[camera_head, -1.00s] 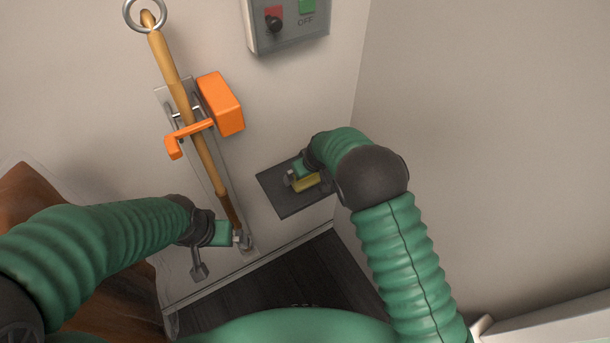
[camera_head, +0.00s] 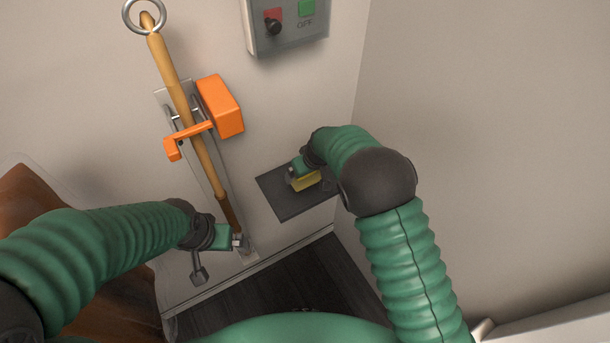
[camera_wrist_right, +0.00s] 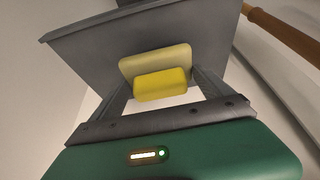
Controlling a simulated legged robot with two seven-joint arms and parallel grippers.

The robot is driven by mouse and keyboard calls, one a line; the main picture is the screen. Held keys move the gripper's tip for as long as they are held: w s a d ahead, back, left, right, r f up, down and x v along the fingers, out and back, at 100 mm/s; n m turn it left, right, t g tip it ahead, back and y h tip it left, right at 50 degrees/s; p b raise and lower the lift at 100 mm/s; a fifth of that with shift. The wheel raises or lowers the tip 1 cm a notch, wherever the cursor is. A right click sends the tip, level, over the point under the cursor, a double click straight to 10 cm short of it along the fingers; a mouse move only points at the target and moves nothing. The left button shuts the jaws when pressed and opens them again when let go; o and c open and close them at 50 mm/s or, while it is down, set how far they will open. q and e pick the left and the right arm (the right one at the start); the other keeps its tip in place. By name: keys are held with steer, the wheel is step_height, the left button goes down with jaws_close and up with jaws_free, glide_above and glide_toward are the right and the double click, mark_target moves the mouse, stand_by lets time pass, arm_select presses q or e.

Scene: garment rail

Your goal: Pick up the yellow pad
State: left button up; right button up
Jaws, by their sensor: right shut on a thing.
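The yellow pad (camera_head: 306,183) is at a dark grey plate (camera_head: 284,205) on the wall. In the right wrist view the yellow pad (camera_wrist_right: 160,85) sits between the two fingers, with a paler yellow face behind it against the grey plate (camera_wrist_right: 150,35). My right gripper (camera_head: 299,178) is shut on the yellow pad. Whether the pad still touches the plate is not clear. My left gripper (camera_head: 220,260) is open, its fingers spread apart, beside the lower end of the wooden pole (camera_head: 182,100).
An orange block (camera_head: 220,105) and an orange clip (camera_head: 175,148) sit at the pole's wall bracket. A grey control box (camera_head: 287,25) with red and green squares is above. A brown thing (camera_head: 30,195) is at left. A side wall stands close on the right.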

steer(key=s+r+b, duration=0.2)
steer(key=s, duration=1.4)
steer(key=shift+r, duration=0.3)
